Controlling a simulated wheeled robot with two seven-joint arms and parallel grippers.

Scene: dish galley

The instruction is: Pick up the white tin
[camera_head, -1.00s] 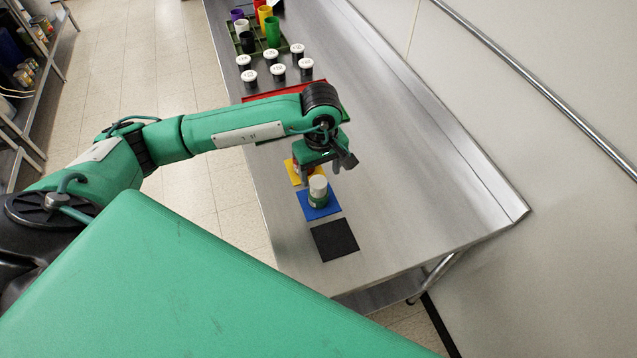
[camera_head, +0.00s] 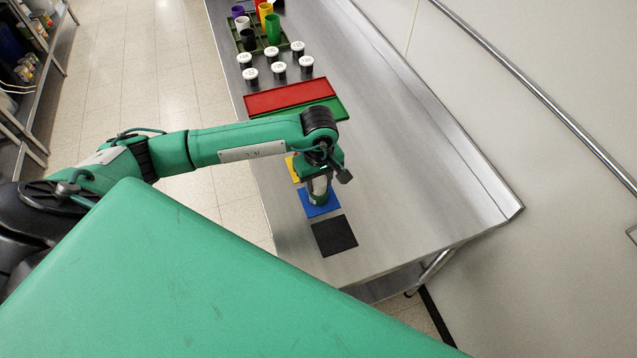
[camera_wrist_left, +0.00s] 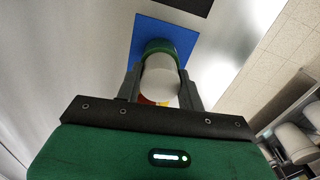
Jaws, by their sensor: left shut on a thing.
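The white tin (camera_head: 319,187), pale with a green band, stands upright over the blue mat (camera_head: 333,205) in the head view. It also shows in the left wrist view as a pale cylinder (camera_wrist_left: 160,78) with its green part toward the blue mat (camera_wrist_left: 142,33). My left gripper (camera_head: 320,181) comes down over it from above, with one finger on each side, and is shut on it. In the head view the gripper hides the tin's top. I cannot tell whether the tin touches the mat. My right gripper is not in view.
A black mat (camera_head: 334,236) lies nearer and a yellow mat (camera_head: 292,169) lies behind, partly hidden. Red (camera_head: 290,96) and green (camera_head: 332,110) panels lie farther back. Beyond are several white-lidded jars (camera_head: 279,67) and a green crate (camera_head: 253,41) with cups. The steel counter (camera_head: 420,180) is clear to the right.

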